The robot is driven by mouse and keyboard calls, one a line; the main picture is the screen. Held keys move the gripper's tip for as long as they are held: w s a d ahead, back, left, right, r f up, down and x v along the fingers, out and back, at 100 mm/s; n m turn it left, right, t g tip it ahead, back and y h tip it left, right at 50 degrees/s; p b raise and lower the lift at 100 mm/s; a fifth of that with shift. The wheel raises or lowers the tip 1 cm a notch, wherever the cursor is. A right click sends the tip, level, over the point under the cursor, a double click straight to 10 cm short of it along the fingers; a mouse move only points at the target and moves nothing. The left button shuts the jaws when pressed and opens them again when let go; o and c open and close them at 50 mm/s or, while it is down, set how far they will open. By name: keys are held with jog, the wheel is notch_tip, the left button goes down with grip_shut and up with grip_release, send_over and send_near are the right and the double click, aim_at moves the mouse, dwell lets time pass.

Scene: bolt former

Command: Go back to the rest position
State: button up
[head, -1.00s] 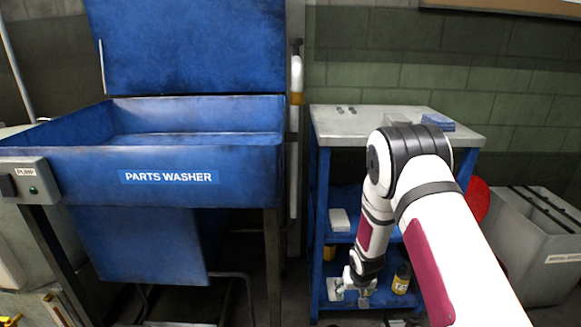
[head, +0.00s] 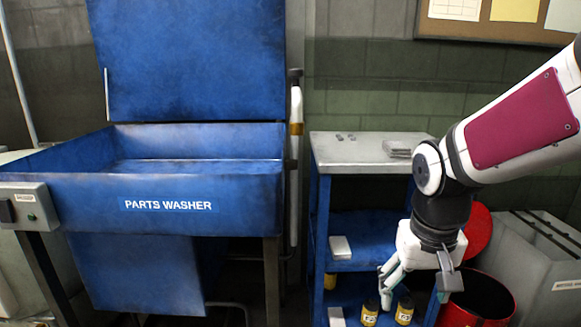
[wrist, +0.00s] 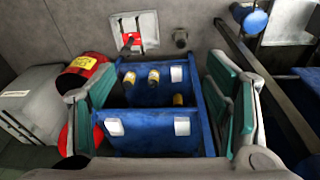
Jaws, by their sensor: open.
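My gripper (head: 414,288) is in the right part of the head view, hanging downward in front of the blue cart (head: 322,235). Its fingers are spread apart with nothing between them. In the wrist view, its green-padded fingers (wrist: 167,95) stand far apart at the left and right, with the cart's blue shelves (wrist: 150,139) seen between them. My arm rises from the gripper to the upper right in the head view, and it hides part of the cart's right side.
A blue parts washer (head: 200,190) with its lid raised stands at left. The cart holds white boxes (head: 340,247) and yellow-labelled bottles (head: 370,312). A red bin (head: 484,297) and a grey bin (head: 545,262) stand close at right.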

jog(key=s+a+r+g, duration=0.1)
jog(key=s+r, duration=0.2)
jog(key=s, duration=0.9)
jog(key=s+a+r, duration=0.1)
jog(key=s+r, duration=0.1)
jog(key=s, duration=1.1)
notch_tip(320, 180, up, 36)
jog(key=n+t+p, duration=0.1)
jog(key=t+p, duration=0.2)
jog(key=p, duration=3.1)
jog(key=shift+w+d+f+t+y, duration=0.2)
jog(key=shift+w+d+t+y, duration=0.1)
jog(key=shift+y, duration=0.1)
